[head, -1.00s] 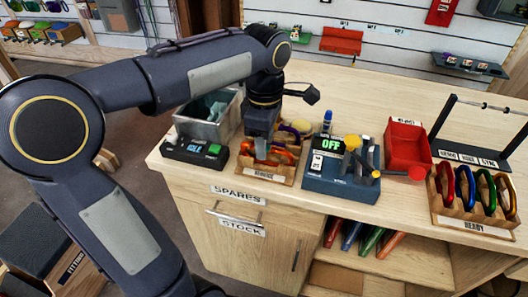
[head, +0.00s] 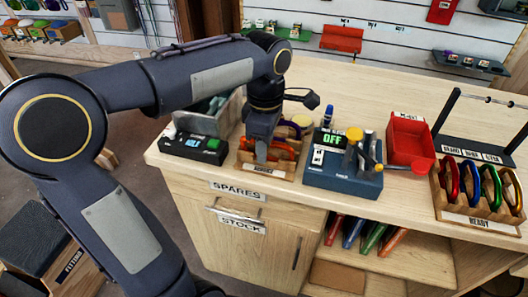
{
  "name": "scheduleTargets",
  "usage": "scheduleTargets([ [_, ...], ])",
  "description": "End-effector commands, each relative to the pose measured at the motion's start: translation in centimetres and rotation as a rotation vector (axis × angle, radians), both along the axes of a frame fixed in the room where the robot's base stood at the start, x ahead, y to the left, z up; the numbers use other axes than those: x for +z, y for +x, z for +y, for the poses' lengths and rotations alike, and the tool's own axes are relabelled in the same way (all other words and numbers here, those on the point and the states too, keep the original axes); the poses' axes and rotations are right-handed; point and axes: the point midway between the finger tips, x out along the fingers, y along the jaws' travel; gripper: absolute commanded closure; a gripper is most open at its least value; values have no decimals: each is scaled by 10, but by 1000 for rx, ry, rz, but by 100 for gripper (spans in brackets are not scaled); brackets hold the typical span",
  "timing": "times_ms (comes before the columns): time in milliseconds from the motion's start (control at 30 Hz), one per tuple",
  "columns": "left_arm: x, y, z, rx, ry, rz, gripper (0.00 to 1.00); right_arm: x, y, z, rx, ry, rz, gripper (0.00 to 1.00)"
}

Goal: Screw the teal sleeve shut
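My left gripper (head: 262,152) points down into the wooden rack (head: 252,170) at the left of the bench top. Its fingertips are among orange-brown carabiners (head: 282,150) standing in that rack. The fingers are small and partly hidden, so I cannot tell whether they are open or shut on something. I cannot make out a teal sleeve on any carabiner here. My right gripper is not in view.
A black box with a lit display (head: 196,148) stands left of the rack, before a grey bin (head: 225,118). A blue device reading OFF (head: 340,172), a red bin (head: 409,140) and the READY rack (head: 478,218) with colored carabiners stand to the right.

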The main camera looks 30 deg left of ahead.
Motion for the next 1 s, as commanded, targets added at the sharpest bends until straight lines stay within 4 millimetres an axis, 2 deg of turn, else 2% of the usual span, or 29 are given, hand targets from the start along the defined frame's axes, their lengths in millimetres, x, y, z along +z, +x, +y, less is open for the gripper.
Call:
scheduleTargets([
  [1000, 1, -14, -3, 0, 0, 0, 60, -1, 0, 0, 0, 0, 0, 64],
])
